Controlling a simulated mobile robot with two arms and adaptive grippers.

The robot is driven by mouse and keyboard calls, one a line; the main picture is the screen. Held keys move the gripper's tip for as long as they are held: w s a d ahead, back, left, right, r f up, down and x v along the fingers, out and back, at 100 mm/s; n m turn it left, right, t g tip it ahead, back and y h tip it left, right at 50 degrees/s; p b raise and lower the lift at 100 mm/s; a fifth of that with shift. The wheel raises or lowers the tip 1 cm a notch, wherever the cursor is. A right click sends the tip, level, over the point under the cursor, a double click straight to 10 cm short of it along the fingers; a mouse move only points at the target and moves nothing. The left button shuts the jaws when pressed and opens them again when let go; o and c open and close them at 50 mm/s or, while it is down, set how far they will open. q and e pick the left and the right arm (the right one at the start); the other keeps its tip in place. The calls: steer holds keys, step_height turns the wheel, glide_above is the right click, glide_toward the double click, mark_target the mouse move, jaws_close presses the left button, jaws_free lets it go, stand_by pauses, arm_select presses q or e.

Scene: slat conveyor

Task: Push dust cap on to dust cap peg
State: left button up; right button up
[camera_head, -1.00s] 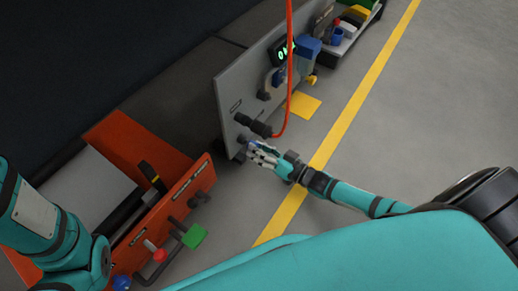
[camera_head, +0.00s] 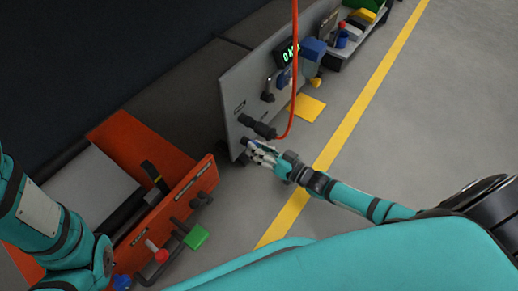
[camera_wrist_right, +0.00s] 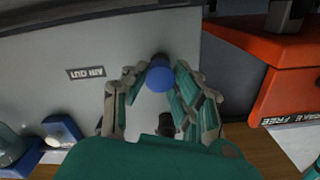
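A round blue cap (camera_wrist_right: 160,79), which I take for the dust cap, sits between the fingertips of my right gripper (camera_wrist_right: 162,74). The fingers close in on it from both sides. A dark stub (camera_wrist_right: 158,59) on the grey panel shows just behind the cap and may be the dust cap peg. The cap hides most of it, so I cannot tell whether they touch. In the head view my right gripper (camera_head: 262,153) is at the panel's lower near corner, below the black connector (camera_head: 258,127). My left arm shows at the left edge, its gripper out of view.
The grey panel (camera_head: 235,85) carries a lit display (camera_head: 287,54). The orange station (camera_head: 150,150) with a green block (camera_head: 196,237) stands at left.

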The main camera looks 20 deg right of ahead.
steer(key=o, duration=0.5)
steer(key=shift+o, duration=0.2)
steer(key=shift+s, duration=0.1)
steer(key=v, duration=1.2)
